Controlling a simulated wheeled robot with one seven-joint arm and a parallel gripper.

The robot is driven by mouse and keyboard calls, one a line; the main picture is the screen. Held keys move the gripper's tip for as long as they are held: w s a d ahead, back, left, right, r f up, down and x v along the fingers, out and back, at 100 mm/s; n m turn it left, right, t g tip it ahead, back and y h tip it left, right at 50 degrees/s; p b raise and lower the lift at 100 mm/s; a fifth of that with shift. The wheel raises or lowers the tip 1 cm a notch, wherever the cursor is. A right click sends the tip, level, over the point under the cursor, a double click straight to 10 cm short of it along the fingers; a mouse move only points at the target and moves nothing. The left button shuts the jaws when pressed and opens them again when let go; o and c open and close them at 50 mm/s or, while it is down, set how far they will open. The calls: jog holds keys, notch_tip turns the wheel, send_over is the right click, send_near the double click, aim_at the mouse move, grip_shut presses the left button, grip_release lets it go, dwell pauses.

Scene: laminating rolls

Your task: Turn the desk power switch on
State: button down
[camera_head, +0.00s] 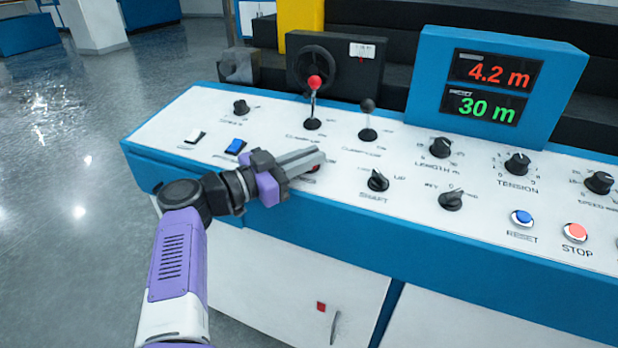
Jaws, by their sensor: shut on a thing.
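My gripper (316,160) reaches over the left part of the control desk (400,212), its grey fingers pointing right.
A red-knobbed lever (314,84) and a black-knobbed lever (368,106) stand behind my gripper. A black selector (377,181) sits close to the right. Further right are several dials, a blue button (522,217), a red STOP button (575,232) and a lit display (490,87).

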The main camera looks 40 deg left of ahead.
jog(key=shift+f+m+g+h+b, duration=0.1)
jog(key=shift+m+g+h+b, duration=0.4)
jog(key=shift+b, duration=2.1)
jog(key=shift+w+r+h+b, duration=0.1)
jog(key=shift+r+h+b, duration=0.1)
jog(key=shift+h+b, duration=0.3)
jog(key=c, duration=1.5)
grip_release()
jog(key=v, duration=0.8)
jog(key=shift+d, duration=0.1)
